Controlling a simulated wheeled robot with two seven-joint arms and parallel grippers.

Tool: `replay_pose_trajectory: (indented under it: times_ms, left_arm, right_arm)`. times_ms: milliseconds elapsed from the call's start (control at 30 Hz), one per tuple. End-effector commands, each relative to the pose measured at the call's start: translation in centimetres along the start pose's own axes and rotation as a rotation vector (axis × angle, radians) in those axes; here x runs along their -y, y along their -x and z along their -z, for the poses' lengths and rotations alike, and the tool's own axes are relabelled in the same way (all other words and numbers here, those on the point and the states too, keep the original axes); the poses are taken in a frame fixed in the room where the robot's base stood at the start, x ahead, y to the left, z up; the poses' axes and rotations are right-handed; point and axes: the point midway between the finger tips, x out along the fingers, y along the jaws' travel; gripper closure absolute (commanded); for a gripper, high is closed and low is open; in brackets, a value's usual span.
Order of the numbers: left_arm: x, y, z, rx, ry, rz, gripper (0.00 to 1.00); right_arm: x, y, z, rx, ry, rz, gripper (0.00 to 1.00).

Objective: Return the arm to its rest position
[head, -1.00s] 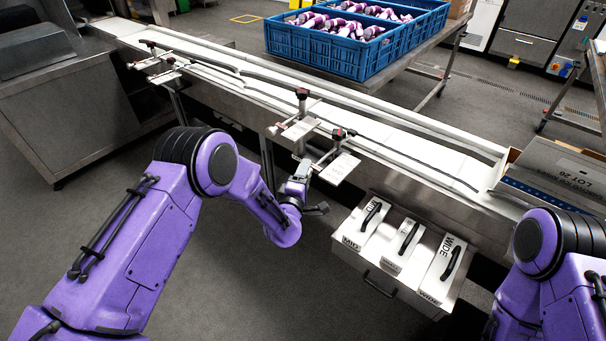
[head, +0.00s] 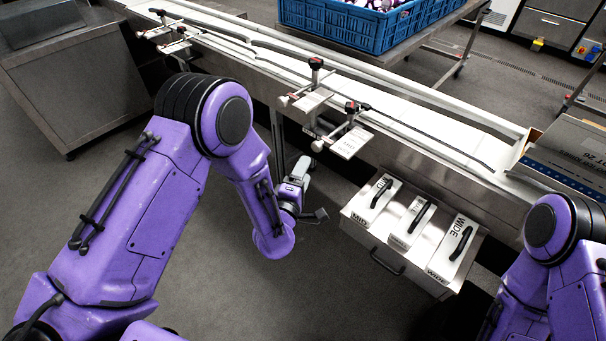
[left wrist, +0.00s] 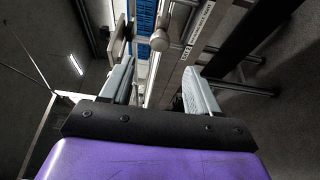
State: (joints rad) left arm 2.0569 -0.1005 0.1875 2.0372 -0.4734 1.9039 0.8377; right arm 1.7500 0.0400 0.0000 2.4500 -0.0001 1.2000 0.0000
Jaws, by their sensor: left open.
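My left arm is purple and comes in from the left in the head view. Its gripper (head: 304,170) hangs in front of the conveyor's near side, left of the drawer unit, and is partly hidden by my own wrist. In the left wrist view the two grey fingers (left wrist: 155,88) stand wide apart with nothing between them. The conveyor's edge and a round clamp knob (left wrist: 159,41) show beyond the fingers. My right arm shows at the right edge of the head view, but its gripper is out of the picture.
The conveyor (head: 420,120) runs across the back, with guide-rail clamps (head: 312,92) on its near side. A drawer unit (head: 385,255) carries white handled blocks, one marked WIDE (head: 452,250). A blue crate (head: 350,28) stands behind, and a cardboard box (head: 565,155) is at right. Floor below the gripper is clear.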

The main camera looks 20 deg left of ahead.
Motion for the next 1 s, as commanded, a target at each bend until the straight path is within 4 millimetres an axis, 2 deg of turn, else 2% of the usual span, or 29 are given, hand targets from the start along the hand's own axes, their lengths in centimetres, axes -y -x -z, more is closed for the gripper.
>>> replay_pose_trajectory:
  times_ms: [300,367,433,467,500,567,600,667,700,800,900,1000]
  left_arm:
    - [0.0,0.0,0.0,0.001,-0.012,0.001,0.39]
    - [0.4,0.0,-0.2,0.013,-0.085,0.020,0.39]
    - [2.7,1.3,0.1,0.035,-0.303,0.132,0.39]
    - [4.5,2.5,0.9,0.047,-0.417,0.212,0.39]
    - [6.9,4.6,2.1,0.069,-0.554,0.325,0.39]
    - [10.5,8.4,4.1,0.117,-0.722,0.500,0.39]
    - [12.7,11.3,5.4,0.157,-0.814,0.614,0.39]
    - [15.3,15.8,7.3,0.222,-0.922,0.776,0.39]
    - [16.7,18.9,8.4,0.266,-0.972,0.879,0.39]
    - [18.9,26.1,10.8,0.363,-1.043,1.099,0.39]
    - [19.7,31.2,12.3,0.395,-1.042,1.244,0.39]
    - [20.2,33.9,13.0,0.404,-1.029,1.311,0.39]
  right_arm:
    - [0.0,0.0,0.0,0.000,0.000,0.000,0.57]
    - [0.0,0.0,0.0,0.000,0.000,0.000,0.57]
    - [0.0,0.0,0.0,0.000,0.000,0.000,0.57]
    - [0.0,0.0,0.0,0.000,0.000,0.000,0.57]
    - [0.0,0.0,0.0,0.000,0.000,0.000,0.57]
    - [0.0,0.0,0.0,0.000,0.000,0.000,0.57]
    - [0.0,0.0,0.0,0.000,0.000,0.000,0.57]
    - [0.0,0.0,0.0,0.000,0.000,0.000,0.57]
    - [0.0,0.0,0.0,0.000,0.000,0.000,0.57]
    - [0.0,0.0,0.0,0.000,0.000,0.000,0.57]
    - [0.0,0.0,0.0,0.000,0.000,0.000,0.57]
    - [0.0,0.0,0.0,0.000,0.000,0.000,0.57]
